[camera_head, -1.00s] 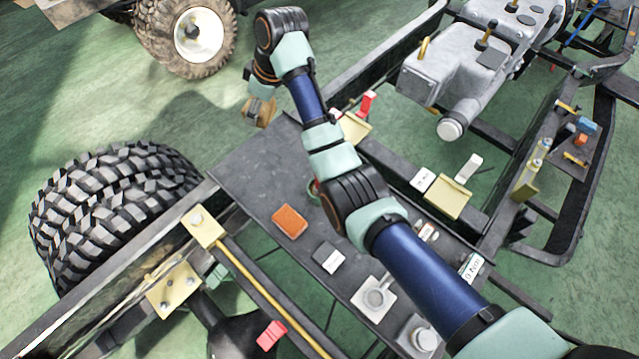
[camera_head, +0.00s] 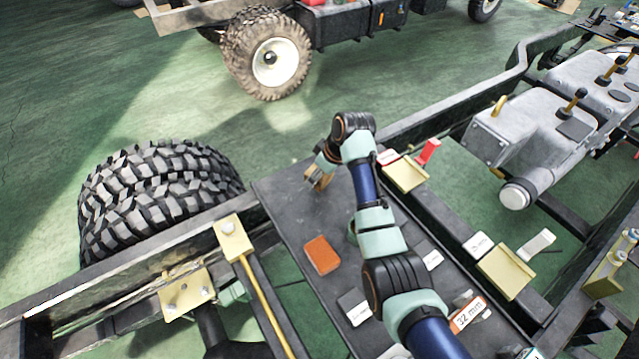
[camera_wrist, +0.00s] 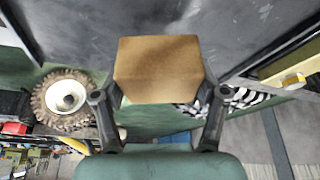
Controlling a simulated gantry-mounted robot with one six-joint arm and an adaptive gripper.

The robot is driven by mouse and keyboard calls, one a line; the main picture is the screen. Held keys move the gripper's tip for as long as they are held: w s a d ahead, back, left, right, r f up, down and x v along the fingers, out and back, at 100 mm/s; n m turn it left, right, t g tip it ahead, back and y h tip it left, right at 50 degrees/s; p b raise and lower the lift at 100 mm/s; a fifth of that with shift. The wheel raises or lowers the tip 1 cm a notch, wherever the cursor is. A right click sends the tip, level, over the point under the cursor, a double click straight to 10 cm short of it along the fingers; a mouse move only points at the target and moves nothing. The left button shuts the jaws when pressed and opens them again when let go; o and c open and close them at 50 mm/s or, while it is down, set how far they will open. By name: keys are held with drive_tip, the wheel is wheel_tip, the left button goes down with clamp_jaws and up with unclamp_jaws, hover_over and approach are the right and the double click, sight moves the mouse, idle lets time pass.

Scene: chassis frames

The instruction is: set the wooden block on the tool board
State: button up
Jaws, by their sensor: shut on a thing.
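My gripper (camera_head: 320,172) is shut on the wooden block (camera_head: 317,182), a small brown block. In the wrist view, the block (camera_wrist: 158,70) sits between the two fingers of my gripper (camera_wrist: 163,95). The tool board is the long dark grey plate (camera_head: 283,208) across the chassis. In the head view, the block appears over its far end. In the wrist view, the board (camera_wrist: 95,28) fills the top of the picture behind the block. I cannot tell whether the block touches the board.
An orange-brown block (camera_head: 321,255) and a dark labelled block (camera_head: 354,307) lie on the board, nearer me. Yellow brackets (camera_head: 405,174) and a red part (camera_head: 428,152) stand right of its far end. A big tyre (camera_head: 150,195) is at the left. The board's far-left part is bare.

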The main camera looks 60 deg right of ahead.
wheel_tip(320, 180, down, 4)
drive_tip(key=shift+r+b, duration=0.1)
drive_tip(key=shift+b, duration=0.4)
drive_tip(key=o, duration=1.2)
drive_tip(key=shift+f, duration=0.2)
drive_tip(key=p+v, duration=0.5)
drive_tip(key=v, duration=0.7)
drive_tip(key=shift+r, duration=0.2)
